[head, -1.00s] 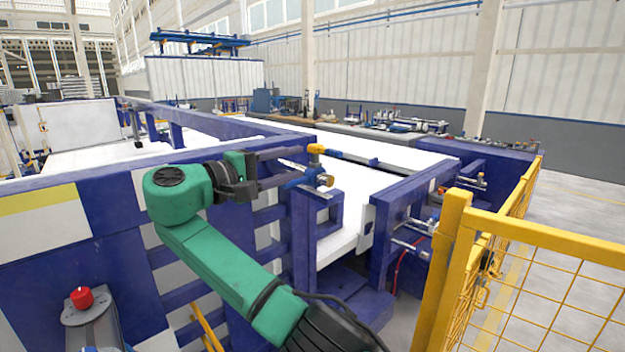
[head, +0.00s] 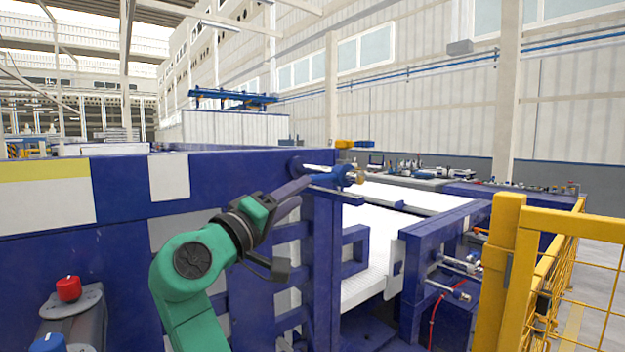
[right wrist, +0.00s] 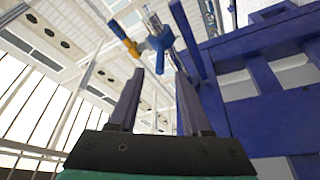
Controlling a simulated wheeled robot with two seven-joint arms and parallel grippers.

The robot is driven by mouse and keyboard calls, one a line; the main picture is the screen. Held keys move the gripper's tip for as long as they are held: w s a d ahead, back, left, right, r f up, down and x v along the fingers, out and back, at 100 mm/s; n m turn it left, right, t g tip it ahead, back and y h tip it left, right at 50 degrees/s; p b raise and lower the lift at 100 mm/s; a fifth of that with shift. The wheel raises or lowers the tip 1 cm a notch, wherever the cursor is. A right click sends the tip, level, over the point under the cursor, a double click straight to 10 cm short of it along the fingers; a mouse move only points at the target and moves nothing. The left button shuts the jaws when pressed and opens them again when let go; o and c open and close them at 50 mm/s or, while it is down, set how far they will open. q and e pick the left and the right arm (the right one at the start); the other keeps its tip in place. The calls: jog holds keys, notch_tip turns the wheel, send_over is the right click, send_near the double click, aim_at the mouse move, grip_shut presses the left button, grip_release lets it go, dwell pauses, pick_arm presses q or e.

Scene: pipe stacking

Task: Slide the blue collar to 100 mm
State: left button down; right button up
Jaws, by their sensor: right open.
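In the right wrist view the collar (right wrist: 160,41) shows beyond and between the two open fingertips (right wrist: 158,74), seemingly not touched. The yellow piece (right wrist: 132,47) is left of it. No scale markings are readable. My left gripper is not in view.
The blue frame (head: 320,250) stands right behind my right arm. White panels (head: 375,255) lie beyond it, with more metal fittings (head: 450,288) on a second blue frame. A yellow fence (head: 500,265) closes off the right side.

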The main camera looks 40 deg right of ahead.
aim_at(322, 178)
jog(key=p+x, duration=0.2)
jog(key=x, duration=0.6)
jog(key=shift+d+r, duration=0.1)
jog(key=shift+d, duration=0.25)
jog(key=shift+w+d, duration=0.15)
jog(key=shift+d, duration=0.35)
grip_shut()
